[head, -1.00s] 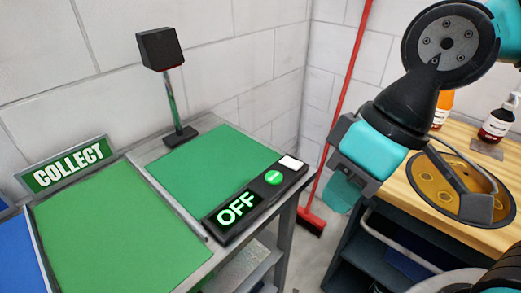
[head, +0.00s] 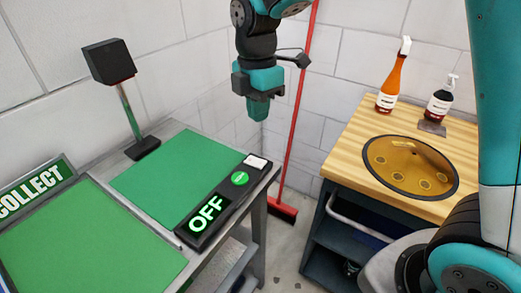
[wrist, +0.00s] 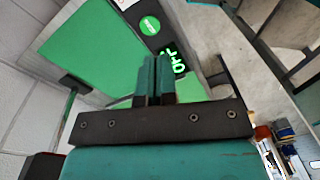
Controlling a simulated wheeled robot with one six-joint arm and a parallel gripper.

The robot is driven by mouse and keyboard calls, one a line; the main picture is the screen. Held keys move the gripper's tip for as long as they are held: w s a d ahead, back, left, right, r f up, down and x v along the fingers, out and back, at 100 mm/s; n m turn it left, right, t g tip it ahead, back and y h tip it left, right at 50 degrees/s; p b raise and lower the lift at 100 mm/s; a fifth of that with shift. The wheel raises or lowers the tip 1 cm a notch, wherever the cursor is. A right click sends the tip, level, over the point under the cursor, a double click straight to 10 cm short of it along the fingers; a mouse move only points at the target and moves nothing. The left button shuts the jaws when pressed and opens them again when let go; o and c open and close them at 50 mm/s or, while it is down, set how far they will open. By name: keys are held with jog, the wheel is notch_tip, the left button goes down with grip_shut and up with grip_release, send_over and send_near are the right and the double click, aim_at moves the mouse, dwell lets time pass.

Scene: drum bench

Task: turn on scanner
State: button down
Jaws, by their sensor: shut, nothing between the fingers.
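The scanner's black control bar (head: 222,205) lies along the front edge of the green-topped bench. Its display (head: 206,215) reads OFF in lit green letters. A round green button (head: 240,178) sits beside the display, and a white square (head: 257,162) is at the bar's far end. The scanner's black head (head: 109,61) stands on a post behind the green mat (head: 165,165). My gripper (head: 258,108) is shut and empty, in the air above and behind the button end of the bar. In the wrist view the green button (wrist: 149,26) shows just beyond my shut fingertips (wrist: 155,62).
A COLLECT sign (head: 38,188) and another green mat (head: 95,245) are at the left. A red broom (head: 293,130) leans in the corner. At the right, a wooden bench (head: 370,130) holds an orange bottle (head: 390,82), a dark bottle (head: 438,100) and a round amber drum (head: 410,165).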

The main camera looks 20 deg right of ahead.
aim_at(261, 164)
jog(key=w+n, duration=0.1)
jog(key=w+f+n, duration=0.1)
jog(key=w, duration=0.1)
jog(key=w+f+n, duration=0.1)
jog(key=shift+w+d+n+h, duration=0.3)
jog(key=shift+d+n+h, duration=0.05)
jog(key=shift+n+h, duration=0.05)
jog(key=f+p, duration=0.1)
jog(key=f, duration=0.3)
jog(key=s+f+p, duration=0.1)
jog(key=f, duration=0.4)
jog(key=d+f+p, duration=0.1)
jog(key=f, duration=0.3)
jog(key=shift+s+f, duration=0.25)
jog(key=shift+f, duration=0.15)
jog(key=shift+a, duration=0.1)
